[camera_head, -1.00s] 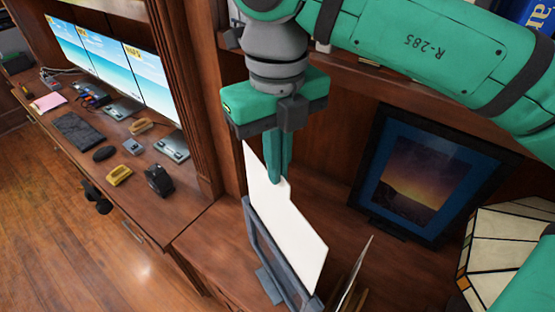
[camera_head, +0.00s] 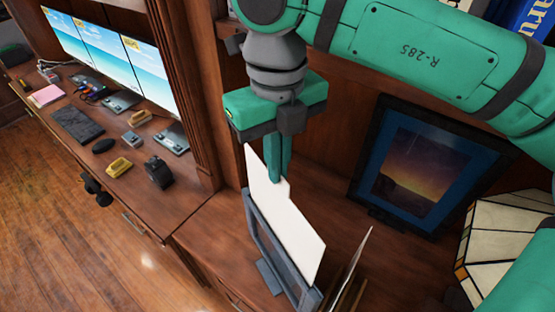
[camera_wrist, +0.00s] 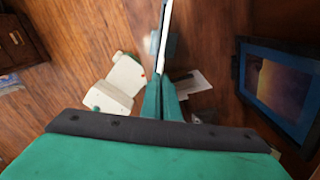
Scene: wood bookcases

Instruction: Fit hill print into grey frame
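The hill print (camera_head: 290,225) is a thin sheet with its blank white side showing in the head view. My gripper (camera_head: 279,178) is shut on its upper edge and holds it nearly upright. In the wrist view the print (camera_wrist: 165,40) is seen edge-on between the fingers (camera_wrist: 164,98). The grey frame (camera_head: 268,238) stands tilted on the wooden surface on its foot. The print's lower part goes down behind the frame's top rail. I cannot tell whether its bottom edge sits in the frame. The pictured side of the print is hidden.
A dark-framed sunset picture (camera_head: 425,170) leans at the back right. A stained-glass lamp shade (camera_head: 505,235) is at the far right. Thin upright sheets (camera_head: 352,275) stand just right of the grey frame. A desk with monitors (camera_head: 125,75) is at left.

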